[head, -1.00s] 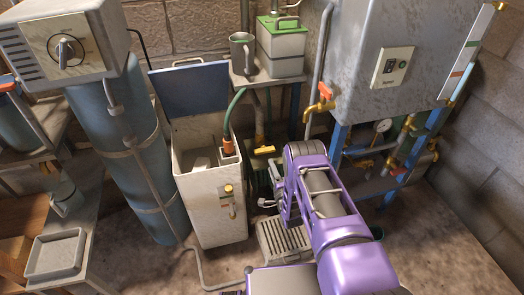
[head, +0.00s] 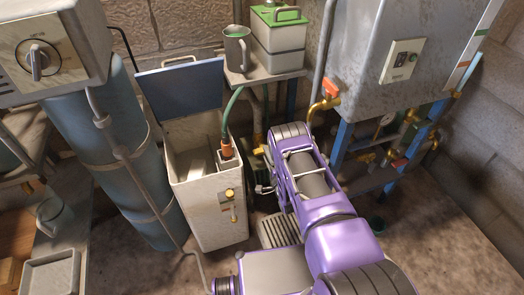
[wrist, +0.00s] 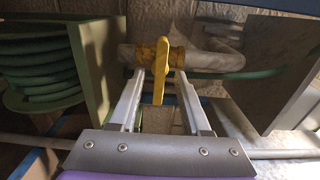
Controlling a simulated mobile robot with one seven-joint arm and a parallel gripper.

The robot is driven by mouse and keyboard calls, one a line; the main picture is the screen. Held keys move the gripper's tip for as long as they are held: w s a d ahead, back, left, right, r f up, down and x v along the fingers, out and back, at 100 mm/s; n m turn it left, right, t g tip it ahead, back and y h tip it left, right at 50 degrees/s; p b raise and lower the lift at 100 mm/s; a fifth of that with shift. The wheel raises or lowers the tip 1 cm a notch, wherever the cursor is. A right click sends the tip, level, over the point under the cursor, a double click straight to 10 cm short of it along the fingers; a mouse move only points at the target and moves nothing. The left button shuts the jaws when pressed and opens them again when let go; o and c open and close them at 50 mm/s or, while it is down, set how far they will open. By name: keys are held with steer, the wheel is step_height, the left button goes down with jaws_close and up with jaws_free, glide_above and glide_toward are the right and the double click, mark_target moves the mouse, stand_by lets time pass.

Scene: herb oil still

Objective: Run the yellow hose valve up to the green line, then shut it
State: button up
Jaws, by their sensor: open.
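The yellow hose valve (wrist: 161,60) sits on a horizontal pipe in the wrist view, its flat yellow handle pointing down across the pipe. My gripper (wrist: 161,88) is open, with one finger on each side of the handle. Gaps show beside the handle, and I cannot tell whether either finger touches it. In the head view only a bit of the yellow valve (head: 259,150) shows behind my arm. A pale strip on the tank's right side bears a green mark (head: 482,32) and an orange mark below it. I cannot make out a liquid level there.
An open white bin (head: 208,205) with a green hose stands left of my arm. A shelf (head: 262,75) holds a mug and a green-topped can. The grey tank (head: 350,55) and its blue-framed pipework stand right. A green hose coil (wrist: 40,70) lies left in the wrist view.

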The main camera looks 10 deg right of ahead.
steer(key=shift+w, duration=0.35)
jaws_close()
stand_by(0.3)
